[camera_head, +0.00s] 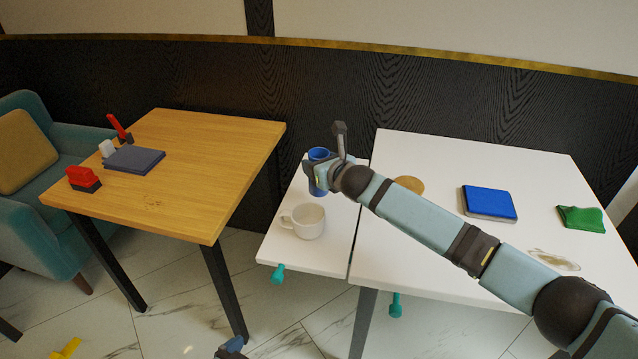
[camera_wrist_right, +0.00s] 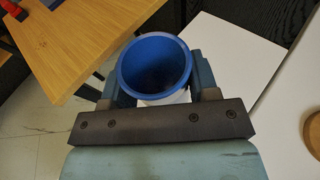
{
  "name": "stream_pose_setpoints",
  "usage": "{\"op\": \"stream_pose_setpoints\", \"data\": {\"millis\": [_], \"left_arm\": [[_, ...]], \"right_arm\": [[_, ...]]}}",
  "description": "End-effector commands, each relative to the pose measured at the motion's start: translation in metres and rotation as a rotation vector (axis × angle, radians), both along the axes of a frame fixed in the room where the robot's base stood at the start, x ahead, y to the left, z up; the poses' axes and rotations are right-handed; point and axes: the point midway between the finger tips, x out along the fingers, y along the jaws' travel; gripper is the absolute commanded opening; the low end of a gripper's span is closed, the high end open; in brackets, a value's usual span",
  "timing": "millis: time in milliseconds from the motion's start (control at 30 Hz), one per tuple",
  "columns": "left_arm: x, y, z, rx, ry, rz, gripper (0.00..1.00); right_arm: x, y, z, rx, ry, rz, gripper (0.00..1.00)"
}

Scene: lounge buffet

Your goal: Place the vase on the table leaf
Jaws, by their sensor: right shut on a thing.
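The blue vase (camera_head: 318,154) is upright at the far part of the white table leaf (camera_head: 300,262), near its left edge. My right gripper (camera_head: 322,172) is shut around the vase; its fingers sit on both sides of the blue rim (camera_wrist_right: 155,68) in the right wrist view. I cannot tell whether the vase's base touches the leaf. A blue-grey tip at the bottom edge of the head view seems to be my left gripper (camera_head: 230,347); its jaws are mostly out of frame.
A white mug (camera_head: 304,221) stands on the leaf, nearer than the vase. A wooden table (camera_head: 190,205) stands left, across a gap.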

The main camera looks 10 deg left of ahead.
Motion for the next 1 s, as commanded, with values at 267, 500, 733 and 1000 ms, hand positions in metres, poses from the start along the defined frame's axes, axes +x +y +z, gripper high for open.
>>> {"op": "stream_pose_setpoints", "data": {"millis": [267, 500, 733, 1000], "left_arm": [[0.000, 0.000, -0.003, -0.005, -0.004, -0.001, 1.00], [0.000, -0.001, -0.004, -0.010, -0.008, -0.002, 1.00], [0.001, -0.001, -0.002, -0.011, -0.010, -0.002, 1.00], [0.001, -0.001, -0.002, -0.012, -0.011, -0.003, 1.00]], "right_arm": [[-0.001, 0.001, -0.025, 0.002, 0.002, 0.000, 0.25], [0.000, 0.000, -0.048, 0.001, -0.001, 0.000, 0.25], [0.000, 0.000, -0.049, 0.001, -0.002, 0.000, 0.25], [0.000, 0.000, -0.051, 0.000, -0.001, 0.000, 0.80]]}}
